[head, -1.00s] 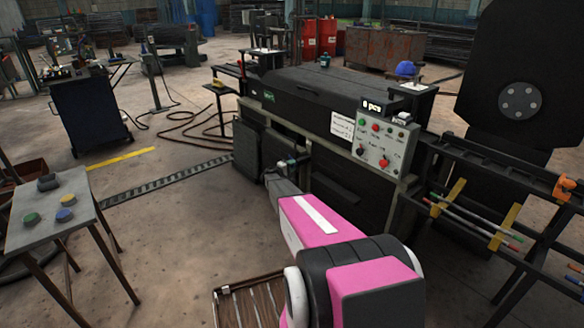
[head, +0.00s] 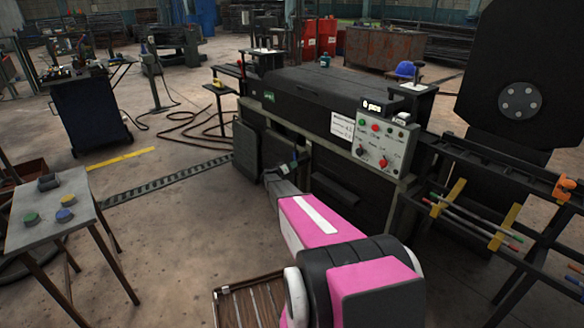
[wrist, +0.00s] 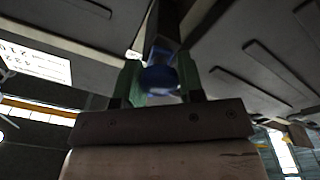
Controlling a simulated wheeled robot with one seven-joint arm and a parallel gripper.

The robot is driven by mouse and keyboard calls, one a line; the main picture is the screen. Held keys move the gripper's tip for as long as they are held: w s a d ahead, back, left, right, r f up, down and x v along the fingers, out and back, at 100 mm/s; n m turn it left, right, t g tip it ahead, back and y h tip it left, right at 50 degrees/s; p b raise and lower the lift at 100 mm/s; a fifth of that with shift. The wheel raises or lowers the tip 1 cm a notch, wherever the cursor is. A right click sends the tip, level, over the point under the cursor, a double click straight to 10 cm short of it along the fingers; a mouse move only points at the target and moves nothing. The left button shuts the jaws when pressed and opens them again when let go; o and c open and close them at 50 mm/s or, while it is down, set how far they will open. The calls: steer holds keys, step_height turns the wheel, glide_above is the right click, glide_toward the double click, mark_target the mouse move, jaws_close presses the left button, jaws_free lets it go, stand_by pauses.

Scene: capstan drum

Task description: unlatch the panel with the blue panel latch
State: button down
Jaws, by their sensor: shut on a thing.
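The blue panel latch (wrist: 160,77) is in the middle of the wrist view, between the two greenish fingers of my gripper (wrist: 159,84). The fingers are shut on it, one on each side. A dark bar lies just beyond the latch, and their exact join is too dark to tell. In the head view my gripper (head: 294,163) is at the front of the long dark machine (head: 335,103), low and left of the control box. The latch cannot be made out there. A dark panel (head: 246,150) shows on the machine's front, left of my gripper.
The control box (head: 385,147) with buttons sits right of my arm. A rack with coloured rods (head: 470,220) stands at the right. A small table with several buttons (head: 40,228) stands at the left. The floor between it and the machine is mostly clear.

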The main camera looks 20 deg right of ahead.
steer(key=shift+m, duration=1.2)
steer(key=c, duration=0.7)
jaws_free()
steer(key=shift+c, duration=0.2)
steer(key=v, duration=1.1)
